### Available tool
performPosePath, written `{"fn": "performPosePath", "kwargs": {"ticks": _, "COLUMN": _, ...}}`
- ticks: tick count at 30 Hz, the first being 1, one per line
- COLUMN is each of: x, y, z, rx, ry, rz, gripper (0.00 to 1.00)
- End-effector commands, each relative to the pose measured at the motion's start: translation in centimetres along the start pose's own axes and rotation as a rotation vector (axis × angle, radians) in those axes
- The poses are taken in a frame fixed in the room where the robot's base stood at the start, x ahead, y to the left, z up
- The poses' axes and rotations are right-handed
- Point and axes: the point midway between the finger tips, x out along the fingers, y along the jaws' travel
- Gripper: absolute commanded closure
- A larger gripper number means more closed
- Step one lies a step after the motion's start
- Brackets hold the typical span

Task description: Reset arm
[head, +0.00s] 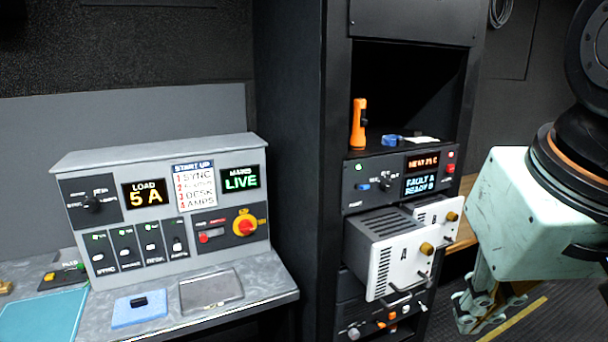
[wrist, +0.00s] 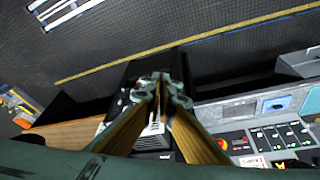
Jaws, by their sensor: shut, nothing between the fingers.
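My arm comes in from the right edge of the head view, its pale green wrist housing beside the rack. My gripper (head: 468,312) hangs below that housing, right of the rack, its lower end near the bottom of the picture. In the wrist view my gripper (wrist: 161,85) shows its two fingers together, with nothing between the tips. The tips appear over the dark rack and floor. No touch with any object is visible.
Amplifier module A (head: 388,250) sticks out of the rack (head: 300,170), close to my gripper, with module B (head: 440,213) behind it. An orange flashlight (head: 358,125) stands on the upper shelf. The control console (head: 165,205) is at left. Floor (wrist: 130,40) is open.

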Motion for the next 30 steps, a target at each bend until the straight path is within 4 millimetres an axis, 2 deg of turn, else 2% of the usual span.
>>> {"fn": "performPosePath", "kwargs": {"ticks": 1, "x": 0.0, "y": 0.1, "z": 1.2, "rx": -0.006, "ry": -0.001, "rz": -0.003, "gripper": 1.0}}
{"fn": "performPosePath", "kwargs": {"ticks": 6, "x": -0.1, "y": 0.0, "z": 4.2, "rx": -0.024, "ry": -0.013, "rz": -0.014, "gripper": 1.0}}
{"fn": "performPosePath", "kwargs": {"ticks": 12, "x": -0.1, "y": -0.1, "z": 6.2, "rx": -0.038, "ry": -0.022, "rz": -0.021, "gripper": 1.0}}
{"fn": "performPosePath", "kwargs": {"ticks": 30, "x": -0.1, "y": -0.1, "z": 6.6, "rx": -0.041, "ry": -0.024, "rz": -0.023, "gripper": 1.0}}
